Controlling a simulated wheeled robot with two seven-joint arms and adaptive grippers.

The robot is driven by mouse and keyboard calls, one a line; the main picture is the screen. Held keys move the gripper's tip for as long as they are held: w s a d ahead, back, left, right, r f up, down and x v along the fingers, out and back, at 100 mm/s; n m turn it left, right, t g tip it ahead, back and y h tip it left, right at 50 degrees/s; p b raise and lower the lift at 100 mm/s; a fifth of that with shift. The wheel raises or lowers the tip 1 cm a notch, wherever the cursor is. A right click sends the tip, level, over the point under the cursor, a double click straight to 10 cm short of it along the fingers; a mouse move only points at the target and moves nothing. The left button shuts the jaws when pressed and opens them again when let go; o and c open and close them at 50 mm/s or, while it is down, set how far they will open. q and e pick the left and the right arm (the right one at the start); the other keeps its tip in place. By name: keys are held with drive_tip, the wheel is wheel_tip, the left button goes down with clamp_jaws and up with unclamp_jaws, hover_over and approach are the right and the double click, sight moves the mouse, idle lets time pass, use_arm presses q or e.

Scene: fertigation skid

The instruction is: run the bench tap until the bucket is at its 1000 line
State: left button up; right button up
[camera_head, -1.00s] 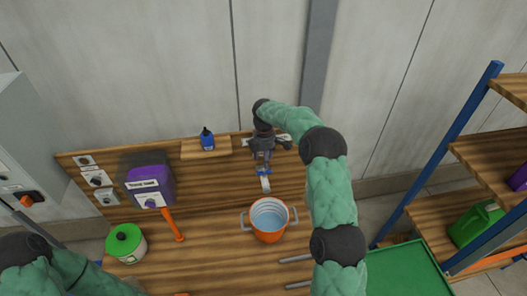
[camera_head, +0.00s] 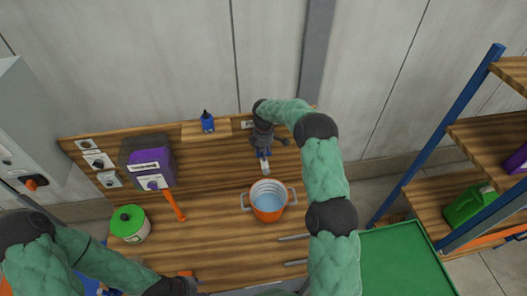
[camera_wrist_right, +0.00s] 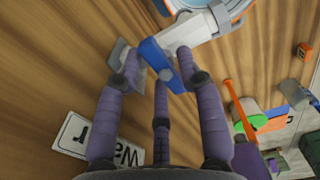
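The orange bucket (camera_head: 269,213) stands upright on the bench under the tap's pale spout (camera_head: 265,167). Pale blue water (camera_head: 268,201) shows inside, below several ring lines; their numbers are unreadable. No stream is clear. My right gripper (camera_head: 265,150) is over the tap, and its fingers partly hide the blue lever. In the right wrist view the spread purple-grey fingers of the right gripper (camera_wrist_right: 160,75) are around the blue lever (camera_wrist_right: 163,66); I cannot tell whether they touch it. The bucket's rim (camera_wrist_right: 185,8) shows at the top there. My left gripper is out of view.
A purple dosing box (camera_head: 148,160), an orange handle (camera_head: 173,205) and a green-lidded pot (camera_head: 129,223) are left of the bucket. A blue bottle (camera_head: 207,121) stands on a small shelf behind. A green tray (camera_head: 405,262) and shelving (camera_head: 470,150) are at right.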

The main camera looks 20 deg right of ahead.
clamp_jaws()
drive_tip(key=shift+n+b, duration=0.35)
drive_tip(key=shift+n, duration=0.65)
drive_tip(key=shift+a+r+n, duration=0.1)
drive_tip(key=shift+n, duration=0.8)
drive_tip(key=n, duration=0.2)
drive_tip(key=shift+n+b, duration=0.3)
drive_tip(key=shift+b, duration=0.05)
drive_tip(key=shift+r+n, duration=0.1)
drive_tip(key=shift+n, duration=0.6)
